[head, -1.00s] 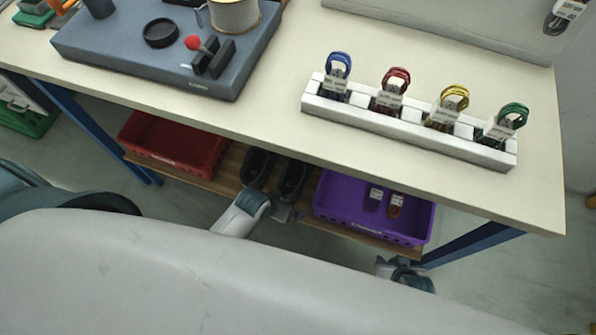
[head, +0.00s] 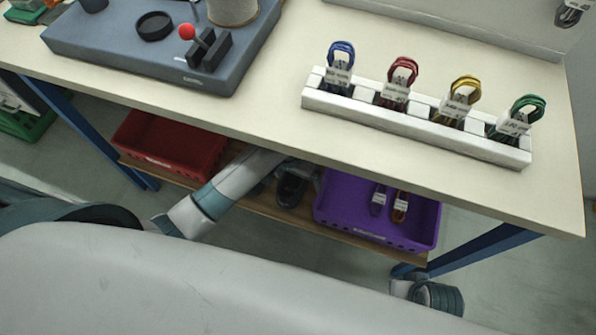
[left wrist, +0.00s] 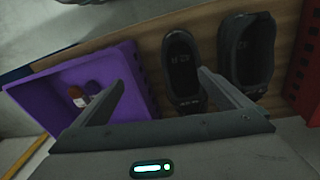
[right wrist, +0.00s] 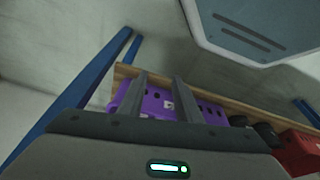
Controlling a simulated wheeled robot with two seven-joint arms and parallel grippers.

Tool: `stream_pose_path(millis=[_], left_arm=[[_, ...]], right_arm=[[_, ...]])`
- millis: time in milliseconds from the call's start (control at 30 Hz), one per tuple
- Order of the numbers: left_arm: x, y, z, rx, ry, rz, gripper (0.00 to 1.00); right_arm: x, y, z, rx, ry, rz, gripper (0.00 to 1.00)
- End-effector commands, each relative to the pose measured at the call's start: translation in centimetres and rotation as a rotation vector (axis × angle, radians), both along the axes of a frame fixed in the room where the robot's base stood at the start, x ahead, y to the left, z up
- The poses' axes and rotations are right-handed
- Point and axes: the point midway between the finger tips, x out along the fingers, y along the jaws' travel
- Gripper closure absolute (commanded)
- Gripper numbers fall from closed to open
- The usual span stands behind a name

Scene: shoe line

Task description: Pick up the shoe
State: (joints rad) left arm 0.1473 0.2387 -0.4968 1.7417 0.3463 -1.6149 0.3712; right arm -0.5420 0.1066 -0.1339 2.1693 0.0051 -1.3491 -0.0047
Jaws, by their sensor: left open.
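A pair of dark shoes stands side by side on the wooden shelf under the table. In the left wrist view one shoe (left wrist: 182,70) is near the middle and the other shoe (left wrist: 245,55) is to its right. In the head view one shoe (head: 291,188) shows, and my left arm mostly covers the other. My left gripper (left wrist: 160,88) is open and empty, with one fingertip by the nearer shoe and the other over the purple bin's side. My right gripper (right wrist: 159,90) is open and empty, below and in front of the purple bin.
A purple bin (head: 345,222) with small tagged items stands right of the shoes, and a red bin (head: 170,145) stands left. The tabletop (head: 290,125) overhangs the shelf (head: 262,205). A blue table leg (head: 480,248) stands at the right.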

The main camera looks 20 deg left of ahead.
Motion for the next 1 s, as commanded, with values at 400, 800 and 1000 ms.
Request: stream_pose_path(millis=[400,800,1000], left_arm=[[8.8,3.4,1.4,0.112,0.089,0.106,0.03],[9.2,3.7,1.5,0.119,0.095,0.117,0.03],[9.2,3.7,0.6,0.119,0.096,0.117,0.03]], right_arm=[[-0.3,0.2,-3.6,0.002,0.021,0.002,0.69],[-0.3,0.2,-3.7,0.003,0.022,0.002,0.69],[-0.4,0.2,-3.4,0.002,0.022,0.002,0.69]])
